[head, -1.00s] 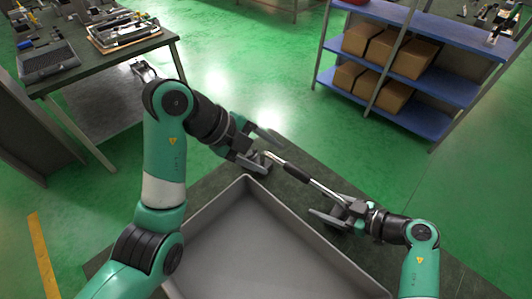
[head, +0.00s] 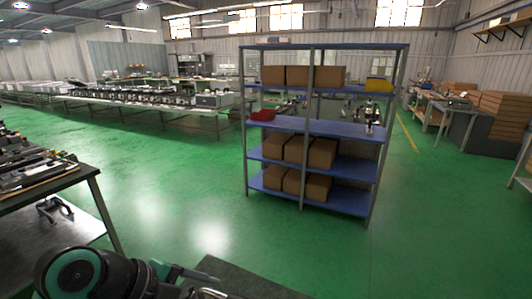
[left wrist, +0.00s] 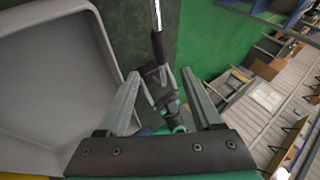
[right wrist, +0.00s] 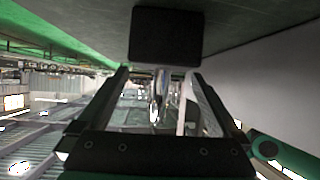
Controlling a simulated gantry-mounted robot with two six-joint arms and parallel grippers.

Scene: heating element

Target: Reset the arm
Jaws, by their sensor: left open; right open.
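In the left wrist view, my left gripper (left wrist: 161,73) has its fingers wide apart with nothing clamped between them. Beyond them is a slim tool with a dark grip (left wrist: 158,47) and a bright metal rod (left wrist: 157,14). Green and dark parts of my other arm (left wrist: 172,114) show between the fingers. In the right wrist view, my right gripper (right wrist: 156,73) is open; a shiny metal piece (right wrist: 158,95) shows between its fingers, and a black block (right wrist: 166,35) is just past the tips. Whether either touches a finger is unclear. My right arm is outside the head view.
A grey tray (left wrist: 55,75) lies left in the left wrist view. The head view shows a dark table edge (head: 240,280), a blue shelf rack (head: 335,128) with boxes, and a workbench (head: 90,178) at left. Open green floor lies between.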

